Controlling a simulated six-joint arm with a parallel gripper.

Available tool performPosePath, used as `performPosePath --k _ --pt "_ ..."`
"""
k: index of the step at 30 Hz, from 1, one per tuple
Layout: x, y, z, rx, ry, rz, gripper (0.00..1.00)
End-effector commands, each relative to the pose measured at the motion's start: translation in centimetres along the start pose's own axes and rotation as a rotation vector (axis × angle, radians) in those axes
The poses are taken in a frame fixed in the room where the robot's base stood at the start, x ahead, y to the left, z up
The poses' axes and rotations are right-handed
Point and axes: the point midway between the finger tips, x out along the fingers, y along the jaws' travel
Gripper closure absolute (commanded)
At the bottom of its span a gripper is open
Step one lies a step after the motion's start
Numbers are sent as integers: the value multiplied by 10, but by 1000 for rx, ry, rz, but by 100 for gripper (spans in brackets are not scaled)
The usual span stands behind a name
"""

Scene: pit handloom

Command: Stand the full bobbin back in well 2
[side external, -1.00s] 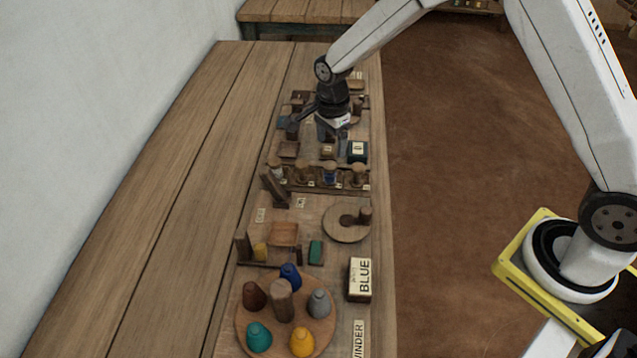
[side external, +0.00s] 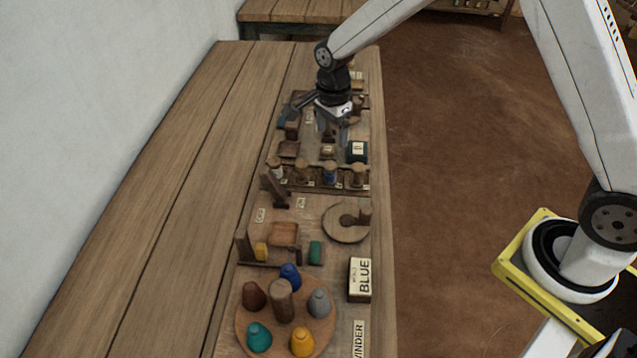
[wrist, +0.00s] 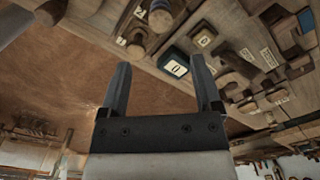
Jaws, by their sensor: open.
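A bobbin wound with blue (side external: 330,174) stands upright in the dark wooden rack (side external: 313,187), third from the left in the side view. Pale wooden bobbins stand beside it, including one (side external: 302,172) to its left and one (side external: 359,175) at the right end.
A round disc (side external: 345,226), a BLUE sign (side external: 360,280) and a tray of coloured cones (side external: 247,318) lie nearer. The bench left is bare.

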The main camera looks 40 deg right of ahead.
Motion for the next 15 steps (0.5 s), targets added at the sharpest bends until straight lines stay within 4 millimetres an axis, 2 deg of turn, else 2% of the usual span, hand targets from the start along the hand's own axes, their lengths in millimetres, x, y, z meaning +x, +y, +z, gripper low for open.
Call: performPosePath --k 8,15 --pt "-11 19 -8 -177 0 -27 18" --pt "-27 57 -20 -506 15 -76 18"
